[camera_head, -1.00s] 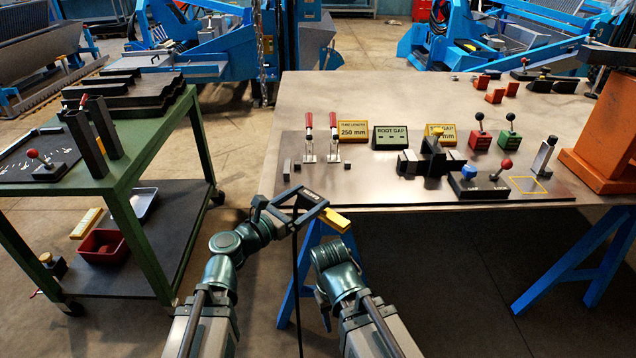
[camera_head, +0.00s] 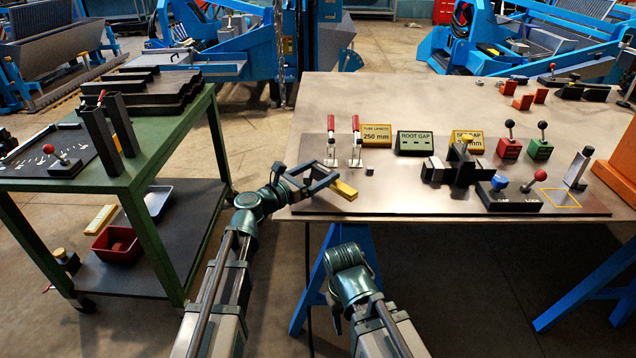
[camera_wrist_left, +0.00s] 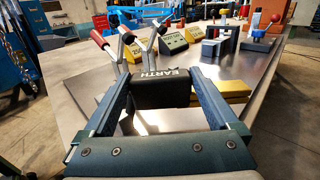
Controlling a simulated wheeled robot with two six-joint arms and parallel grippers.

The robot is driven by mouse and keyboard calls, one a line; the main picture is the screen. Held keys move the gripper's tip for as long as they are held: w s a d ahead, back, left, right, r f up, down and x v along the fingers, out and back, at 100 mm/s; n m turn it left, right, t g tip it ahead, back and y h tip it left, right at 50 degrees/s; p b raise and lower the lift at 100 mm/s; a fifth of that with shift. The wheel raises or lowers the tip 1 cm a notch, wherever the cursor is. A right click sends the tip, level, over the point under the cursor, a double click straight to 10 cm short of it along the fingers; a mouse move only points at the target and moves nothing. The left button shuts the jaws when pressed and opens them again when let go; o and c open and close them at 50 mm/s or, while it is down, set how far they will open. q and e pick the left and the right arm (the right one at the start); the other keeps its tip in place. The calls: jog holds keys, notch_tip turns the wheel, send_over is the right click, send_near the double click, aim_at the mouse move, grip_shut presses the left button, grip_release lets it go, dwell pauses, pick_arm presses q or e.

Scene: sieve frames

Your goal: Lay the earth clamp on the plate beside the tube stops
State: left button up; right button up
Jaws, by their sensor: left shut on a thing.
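My left gripper (camera_head: 322,178) is shut on the earth clamp, a black block marked EARTH (camera_wrist_left: 163,88) with a brass-yellow bar (camera_head: 344,190). The bar also shows right of the fingers in the left wrist view (camera_wrist_left: 222,91). The gripper holds the clamp over the front left edge of the dark plate (camera_head: 405,197); I cannot tell its exact height. A small grey block (camera_head: 369,170), seemingly a tube stop, stands on the plate beyond the clamp. Other small blocks there are hidden behind the gripper. My right arm is folded low before the table; its fingertips are not visible.
Two red-handled toggle clamps (camera_head: 356,142) stand just beyond the gripper. Yellow and green signs (camera_head: 415,143) line the plate's back. A black fixture (camera_head: 452,172) and a lever box (camera_head: 510,201) stand to the right. The plate's front middle is clear. A green cart (camera_head: 150,168) is at left.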

pick_arm(q)
jog(key=shift+f+b, duration=1.8)
jog(key=shift+b, duration=0.05)
jog(key=shift+r, duration=0.1)
